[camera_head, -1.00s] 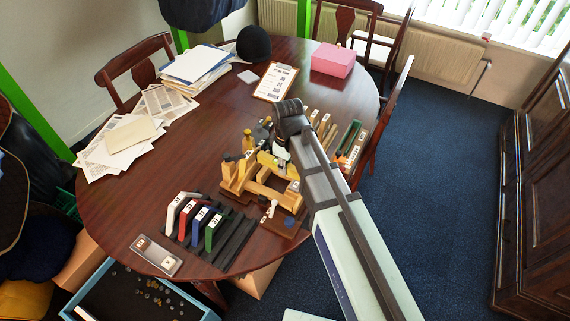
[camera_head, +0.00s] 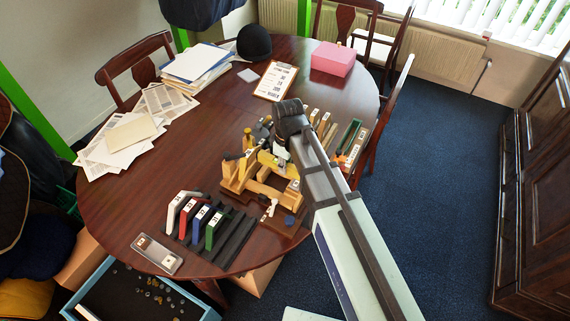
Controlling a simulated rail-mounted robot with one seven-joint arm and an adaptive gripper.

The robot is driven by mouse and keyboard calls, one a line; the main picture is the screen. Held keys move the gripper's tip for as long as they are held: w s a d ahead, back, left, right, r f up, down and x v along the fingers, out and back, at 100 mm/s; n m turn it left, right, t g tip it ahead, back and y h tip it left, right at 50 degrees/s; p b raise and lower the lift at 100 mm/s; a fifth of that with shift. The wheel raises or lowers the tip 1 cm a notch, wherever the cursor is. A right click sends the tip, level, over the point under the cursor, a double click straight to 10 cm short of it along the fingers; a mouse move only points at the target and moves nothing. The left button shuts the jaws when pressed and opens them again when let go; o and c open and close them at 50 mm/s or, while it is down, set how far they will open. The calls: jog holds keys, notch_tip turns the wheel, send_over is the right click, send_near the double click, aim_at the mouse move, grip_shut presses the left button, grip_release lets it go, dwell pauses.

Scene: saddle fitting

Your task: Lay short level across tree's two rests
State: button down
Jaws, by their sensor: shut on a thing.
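The wooden tree (camera_head: 228,182) stands near the table's front right edge, a pale yellow-brown frame with raised ends and side bars. My gripper (camera_head: 279,153) is above its far right part, pointing down and partly hidden by my arm. It is shut on a yellow bar-like piece (camera_head: 270,161), which looks like the short level. The piece lies over the tree's upper part in this view. I cannot tell whether it touches either rest, as the contact is too small to see.
Colour-tabbed pieces (camera_head: 197,221) stand in a dark rack left of the tree. A small tray (camera_head: 157,255) lies at the front edge. A green-lined tray (camera_head: 349,136) and blocks are at the right. Papers (camera_head: 122,135), a clipboard (camera_head: 276,81) and a pink box (camera_head: 333,59) lie farther back.

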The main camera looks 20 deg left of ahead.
jog(key=shift+f+b, duration=0.6)
jog(key=shift+f, duration=1.1)
dwell(1.5)
dwell(1.0)
jog(key=c, duration=0.5)
grip_release()
jog(key=shift+c, duration=0.2)
jog(key=shift+r, duration=0.15)
jog(key=shift+r+p, duration=1.75)
jog(key=shift+r, duration=0.65)
jog(key=shift+r+p, duration=1.1)
jog(key=shift+r, duration=0.4)
